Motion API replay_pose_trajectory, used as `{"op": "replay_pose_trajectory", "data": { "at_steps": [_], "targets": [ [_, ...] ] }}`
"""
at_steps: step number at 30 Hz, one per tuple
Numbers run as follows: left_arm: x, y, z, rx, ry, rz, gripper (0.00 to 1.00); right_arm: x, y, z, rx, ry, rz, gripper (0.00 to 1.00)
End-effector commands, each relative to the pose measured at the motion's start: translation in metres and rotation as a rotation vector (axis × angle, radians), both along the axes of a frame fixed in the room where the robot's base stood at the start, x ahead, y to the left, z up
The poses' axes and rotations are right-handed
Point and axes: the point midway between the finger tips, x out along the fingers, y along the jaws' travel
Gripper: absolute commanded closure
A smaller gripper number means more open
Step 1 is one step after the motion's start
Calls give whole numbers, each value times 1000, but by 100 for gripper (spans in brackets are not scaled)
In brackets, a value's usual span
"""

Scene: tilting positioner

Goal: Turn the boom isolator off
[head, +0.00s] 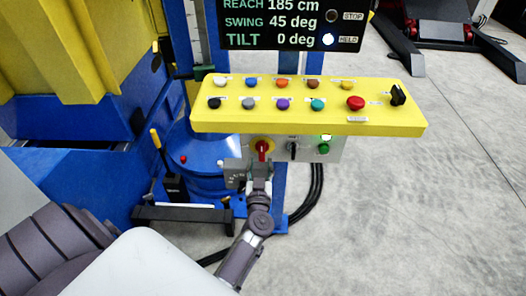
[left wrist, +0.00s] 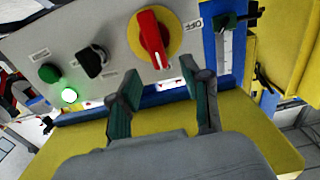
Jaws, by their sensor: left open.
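The boom isolator is a red rotary handle (head: 263,148) on a yellow disc, on the grey panel below the yellow console. In the left wrist view the red handle (left wrist: 152,38) stands roughly upright in the picture. An OFF label (left wrist: 168,26) is to the right of its disc, and the handle does not point at it. My left gripper (head: 250,172) is just below and in front of the handle. In the left wrist view its fingers (left wrist: 160,82) are apart and empty, with the handle beyond their tips. My right gripper is not in view.
A black switch (left wrist: 92,62), a green button (left wrist: 49,72) and a lit green lamp (left wrist: 69,95) share the panel. The yellow console (head: 300,122) overhangs it with several buttons. A display (head: 285,25) reads TILT 0 deg, with the HELD lamp lit. A blue post and dark cables are close by.

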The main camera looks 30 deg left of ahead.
Motion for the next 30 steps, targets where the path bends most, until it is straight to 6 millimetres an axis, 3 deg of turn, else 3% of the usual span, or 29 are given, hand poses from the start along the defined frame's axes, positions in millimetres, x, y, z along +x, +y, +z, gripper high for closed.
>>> {"op": "replay_pose_trajectory", "data": {
  "at_steps": [3, 10, 15, 24, 25, 30],
  "targets": [
    [24, 14, -3, 1, -3, 0, 52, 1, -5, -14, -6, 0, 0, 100],
    [57, 34, -3, 0, -1, -2, 52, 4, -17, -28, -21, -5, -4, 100],
    [67, 41, -2, -1, 1, -2, 52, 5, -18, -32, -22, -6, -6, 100],
    [69, 42, -1, 0, 2, -2, 52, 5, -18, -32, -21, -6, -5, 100],
    [69, 42, -1, 0, 2, -2, 54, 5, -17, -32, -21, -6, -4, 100],
    [69, 42, -1, 0, 2, -2, 82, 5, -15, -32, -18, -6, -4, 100]
  ]
}}
